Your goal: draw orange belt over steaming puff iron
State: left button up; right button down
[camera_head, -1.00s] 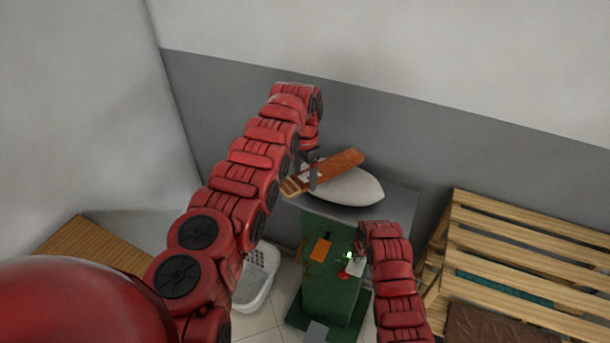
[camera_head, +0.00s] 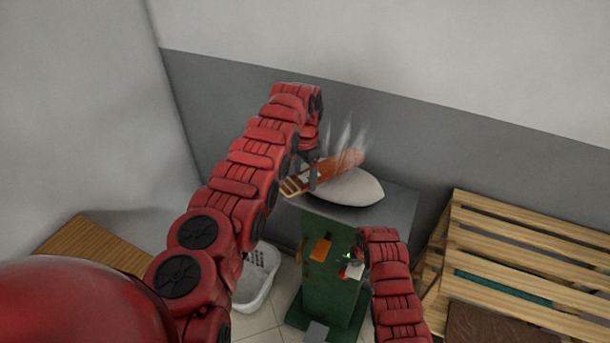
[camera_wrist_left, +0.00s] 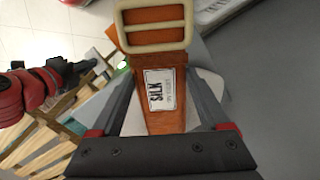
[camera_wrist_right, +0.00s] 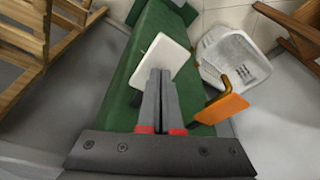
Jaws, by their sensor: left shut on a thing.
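The orange belt (camera_head: 345,163) lies across the white puff iron (camera_head: 358,188), and pale steam rises around it. My left gripper (camera_head: 312,178) is shut on the belt near its striped end. In the left wrist view the belt (camera_wrist_left: 165,121) runs between the fingers, with a cream buckle (camera_wrist_left: 155,25) and a "SILK" label. My right gripper (camera_wrist_right: 160,75) has its fingers together at a white paddle (camera_wrist_right: 155,55) on the front of the green stand (camera_head: 330,285). Whether they touch it, I cannot tell.
An orange paddle (camera_head: 320,250) is beside the white one. A white basket (camera_head: 255,280) stands on the floor left of the stand. Wooden slatted racks (camera_head: 530,235) stand at the right, and a wooden bench (camera_head: 90,245) at the left. A grey wall is close behind.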

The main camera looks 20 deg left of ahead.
pick_arm(q)
jog(key=shift+f, duration=1.15)
pick_arm(e)
jog(key=shift+s+f, duration=0.1)
jog(key=shift+s, duration=0.05)
dwell(0.5)
pick_arm(q)
jog(key=shift+w+r, duration=0.1)
jog(key=shift+r, duration=2.4)
pick_arm(e)
jog(key=w+v, duration=0.1)
jog(key=v, duration=0.6)
jog(key=shift+w+a, duration=0.35)
jog(key=shift+a, duration=0.05)
jog(key=shift+r, duration=0.2)
